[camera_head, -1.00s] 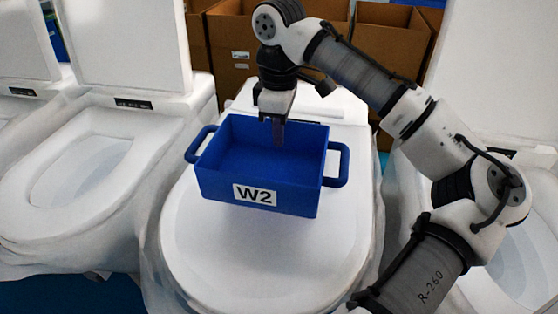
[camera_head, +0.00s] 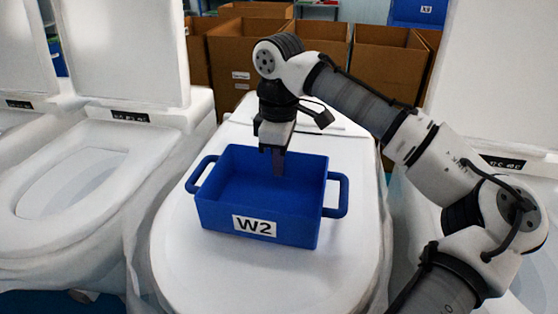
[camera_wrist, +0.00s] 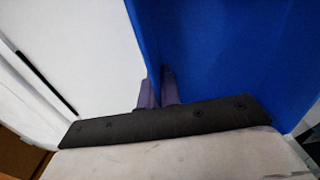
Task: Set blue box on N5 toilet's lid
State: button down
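The blue box (camera_head: 260,205), an open bin with two side handles and a "W2" label, is level over the closed white lid (camera_head: 190,275) of the middle toilet. It looks to be at or very near the lid surface; I cannot tell whether it touches. My gripper (camera_head: 278,162) points down at the box's far wall, with one finger showing inside the box. In the wrist view the two fingers (camera_wrist: 159,88) are close together, one on each side of the blue wall, pinching it. The toilet's N5 mark is not seen.
Open toilets stand close by, one at the left (camera_head: 80,185) and one at the right (camera_head: 490,80) with its lid raised. Brown cardboard boxes (camera_head: 385,75) stand behind. A blue bin (camera_head: 418,12) is at the back right.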

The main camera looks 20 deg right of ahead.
jog(key=c, duration=1.6)
grip_release()
notch_tip(320, 180, up, 12)
jog(key=shift+r, duration=0.1)
